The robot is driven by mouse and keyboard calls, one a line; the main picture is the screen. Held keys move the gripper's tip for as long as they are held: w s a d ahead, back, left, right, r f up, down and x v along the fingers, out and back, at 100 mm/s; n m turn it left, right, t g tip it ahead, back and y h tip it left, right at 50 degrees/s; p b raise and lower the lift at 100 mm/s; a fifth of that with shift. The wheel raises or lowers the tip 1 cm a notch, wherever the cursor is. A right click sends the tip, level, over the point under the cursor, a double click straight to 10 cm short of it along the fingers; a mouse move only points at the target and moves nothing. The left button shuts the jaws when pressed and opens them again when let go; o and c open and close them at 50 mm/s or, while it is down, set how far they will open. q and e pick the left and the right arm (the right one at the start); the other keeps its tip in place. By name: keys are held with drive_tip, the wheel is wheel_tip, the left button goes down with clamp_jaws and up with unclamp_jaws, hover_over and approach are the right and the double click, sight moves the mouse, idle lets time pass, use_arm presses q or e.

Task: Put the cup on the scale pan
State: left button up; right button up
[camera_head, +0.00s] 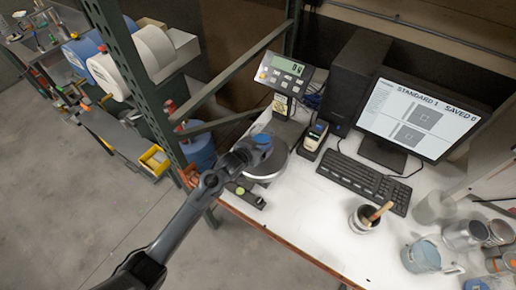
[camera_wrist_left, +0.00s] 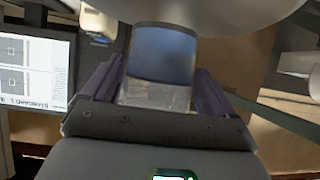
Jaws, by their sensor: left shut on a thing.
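My left gripper (camera_head: 252,150) reaches in from the lower left in the head view. It is shut on a small cup (camera_head: 263,140) whose top shows blue. In the left wrist view the cup (camera_wrist_left: 162,55) sits between the two dark fingers of the gripper (camera_wrist_left: 155,88), blue above and clear below. In the head view the cup and gripper overlap the round grey scale pan (camera_head: 274,169); I cannot tell whether the cup touches it. The scale's display (camera_head: 284,68) stands behind the pan. My right gripper is in neither view.
A handheld device (camera_head: 314,138), keyboard (camera_head: 362,184) and monitor (camera_head: 416,112) stand right of the scale. A can with a brush (camera_head: 362,219) and several containers are at the lower right. A green rack post (camera_head: 145,85) rises left of the table. The white tabletop's front middle is clear.

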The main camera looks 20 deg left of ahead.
use_arm(q)
drive_tip(key=shift+f, duration=1.05)
drive_tip(key=shift+f, duration=0.1)
drive_tip(key=o, duration=1.1)
drive_tip(key=shift+f, duration=0.1)
